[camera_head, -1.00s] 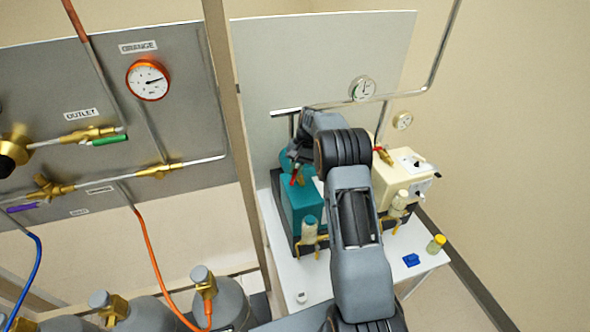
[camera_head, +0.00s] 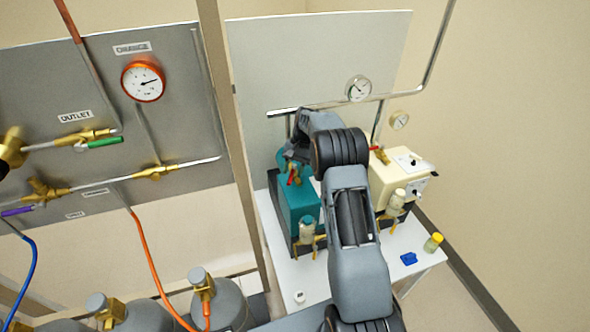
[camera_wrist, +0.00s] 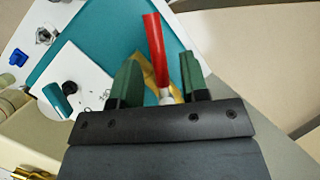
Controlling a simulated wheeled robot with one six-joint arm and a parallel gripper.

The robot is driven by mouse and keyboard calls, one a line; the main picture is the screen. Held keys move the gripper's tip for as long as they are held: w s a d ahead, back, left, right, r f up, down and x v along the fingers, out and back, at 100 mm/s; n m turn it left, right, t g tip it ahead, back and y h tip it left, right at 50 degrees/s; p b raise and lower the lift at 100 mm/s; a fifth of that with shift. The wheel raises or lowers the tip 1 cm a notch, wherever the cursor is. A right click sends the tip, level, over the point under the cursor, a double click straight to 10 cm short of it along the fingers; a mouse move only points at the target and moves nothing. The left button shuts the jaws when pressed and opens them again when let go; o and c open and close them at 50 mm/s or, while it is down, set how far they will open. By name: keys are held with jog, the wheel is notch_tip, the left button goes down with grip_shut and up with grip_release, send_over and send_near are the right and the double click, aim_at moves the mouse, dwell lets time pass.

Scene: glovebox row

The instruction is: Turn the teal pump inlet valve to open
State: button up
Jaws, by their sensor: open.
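The teal pump (camera_head: 298,207) stands on the white table, left of a cream pump. Its inlet valve has a red lever (camera_head: 294,180), partly covered by my wrist in the head view. In the wrist view the red lever (camera_wrist: 155,42) stands up between my two green-tipped fingers, above a brass body (camera_wrist: 150,72). My gripper (camera_wrist: 157,68) is open, with visible gaps between the lever and both fingers. The teal pump's top (camera_wrist: 92,32) lies behind them. Whether the lever sits fully between the pads in depth is hard to tell.
The cream pump (camera_head: 386,190) with its own red-handled valve (camera_head: 378,152) stands close on the right. A blue part (camera_head: 408,259) and a yellow-capped vial (camera_head: 433,243) lie toward the table's right. A pipe with a gauge (camera_head: 359,88) runs behind the arm.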

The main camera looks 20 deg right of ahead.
aim_at(293, 172)
jog(key=shift+r, duration=0.3)
notch_tip(293, 172, up, 2)
jog(key=shift+r+b, duration=0.25)
jog(key=shift+b, duration=0.55)
jog(key=s+a+r+b, duration=0.1)
jog(key=s+r+b, duration=0.3)
jog(key=s+r, duration=0.5)
jog(key=s, duration=0.5)
jog(key=shift+a+r, duration=0.3)
jog(key=shift+r, duration=0.1)
